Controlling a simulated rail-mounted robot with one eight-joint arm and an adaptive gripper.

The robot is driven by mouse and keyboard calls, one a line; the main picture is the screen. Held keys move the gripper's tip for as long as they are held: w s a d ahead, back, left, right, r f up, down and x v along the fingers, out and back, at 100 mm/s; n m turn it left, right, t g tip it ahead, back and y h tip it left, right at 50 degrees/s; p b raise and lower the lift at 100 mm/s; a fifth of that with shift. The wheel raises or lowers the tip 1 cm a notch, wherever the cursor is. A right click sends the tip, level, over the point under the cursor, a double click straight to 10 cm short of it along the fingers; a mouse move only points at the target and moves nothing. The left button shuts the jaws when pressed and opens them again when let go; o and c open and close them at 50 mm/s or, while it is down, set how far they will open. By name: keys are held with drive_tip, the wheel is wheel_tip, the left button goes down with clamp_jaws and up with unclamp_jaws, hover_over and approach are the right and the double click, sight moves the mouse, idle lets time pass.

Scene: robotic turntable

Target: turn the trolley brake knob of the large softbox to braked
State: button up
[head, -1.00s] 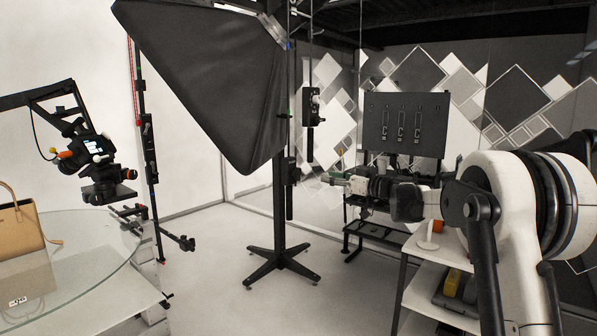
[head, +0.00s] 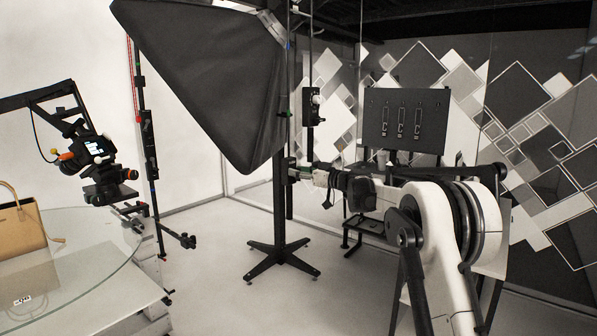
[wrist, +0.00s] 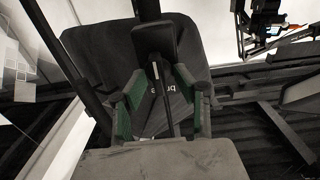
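The large softbox (head: 200,80) is a black fabric hood on a dark upright stand with a cross-shaped foot (head: 284,260). My gripper (head: 298,172) is at the stand's column, just below the softbox's lower edge. In the wrist view, my gripper (wrist: 158,76) has its two green-padded fingers apart, with a gap between them. A black block with a thin dark bar (wrist: 155,42) shows at and beyond the fingertips. Part of a label, reading like "brake", shows between the fingers. I cannot clearly make out the knob or its setting, nor tell whether the fingers touch anything.
A glass-topped turntable (head: 70,285) with a tan bag (head: 22,228) is at the left, below a camera on a boom (head: 95,150). A thin stand (head: 150,150) is beside it. A dark panel (head: 404,121) stands behind my arm. The floor around the foot is clear.

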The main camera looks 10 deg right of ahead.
clamp_jaws()
drive_tip(key=shift+m+b, duration=0.3)
drive_tip(key=m, duration=0.1)
drive_tip(key=m+b, duration=0.1)
drive_tip(key=shift+w+d+f+m+b, duration=0.1)
drive_tip(key=shift+w+f+m+b, duration=0.05)
drive_tip(key=shift+m+b, duration=0.15)
drive_tip(key=m+b, duration=0.1)
drive_tip(key=m, duration=0.2)
drive_tip(key=shift+w+d+m+b, duration=0.1)
drive_tip(key=shift+m+b, duration=0.2)
drive_tip(key=shift+m, duration=0.1)
drive_tip(key=m+b, duration=0.1)
drive_tip(key=m, duration=0.2)
drive_tip(key=m+b, duration=0.1)
drive_tip(key=m, duration=0.3)
drive_tip(key=f+m, duration=0.1)
drive_tip(key=m, duration=0.2)
drive_tip(key=shift+w+d+m+b, duration=0.2)
drive_tip(key=shift+m+b, duration=0.2)
